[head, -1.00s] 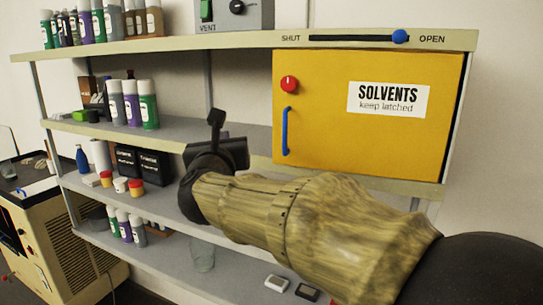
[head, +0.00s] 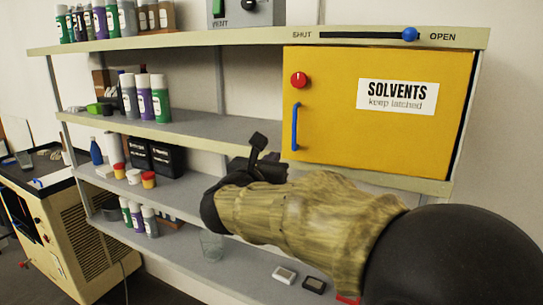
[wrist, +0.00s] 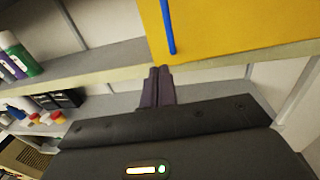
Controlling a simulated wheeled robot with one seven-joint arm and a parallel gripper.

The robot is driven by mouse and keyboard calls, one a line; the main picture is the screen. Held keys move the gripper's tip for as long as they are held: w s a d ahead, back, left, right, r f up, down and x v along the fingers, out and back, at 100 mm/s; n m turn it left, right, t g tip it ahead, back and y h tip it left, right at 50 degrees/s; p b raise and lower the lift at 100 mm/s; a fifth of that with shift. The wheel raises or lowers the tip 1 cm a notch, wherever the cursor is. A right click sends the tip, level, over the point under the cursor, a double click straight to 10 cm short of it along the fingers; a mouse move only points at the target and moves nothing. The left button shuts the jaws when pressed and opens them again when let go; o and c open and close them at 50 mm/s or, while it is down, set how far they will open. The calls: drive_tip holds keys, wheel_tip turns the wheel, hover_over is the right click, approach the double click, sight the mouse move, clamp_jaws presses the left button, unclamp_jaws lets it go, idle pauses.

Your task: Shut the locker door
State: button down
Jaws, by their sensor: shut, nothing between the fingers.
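The yellow locker door (head: 400,135) fills the upper right of the head view, with a "SOLVENTS keep latched" label (head: 397,97). It looks flat in its frame, but I cannot tell if it is fully flush. A blue vertical handle (head: 295,127) and a red knob (head: 299,80) are at its left side. Above it, a blue slider (head: 410,34) sits at the OPEN end. My gripper (head: 258,142) is shut and empty, left of and below the handle. In the wrist view its fingertips (wrist: 160,70) are just below the door (wrist: 240,25) and handle (wrist: 168,28), apart from the handle.
The shelf unit (head: 205,125) holds spray cans (head: 145,98), dark boxes (head: 160,158) and small jars (head: 148,180). A glass (head: 212,245) stands on the low shelf. A cream machine (head: 75,240) stands at the left. The shelf edge (wrist: 215,70) runs beneath the door.

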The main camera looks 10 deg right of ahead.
sight(289, 141)
drive_tip(key=p+x, duration=0.5)
drive_tip(key=x, duration=0.4)
drive_tip(key=shift+w+d+r+p, duration=0.1)
drive_tip(key=shift+w+r+p, duration=0.1)
drive_tip(key=shift+p, duration=0.1)
drive_tip(key=shift+w+d+f+p, duration=0.25)
drive_tip(key=shift+w+d+p, duration=0.05)
drive_tip(key=shift+w, duration=0.2)
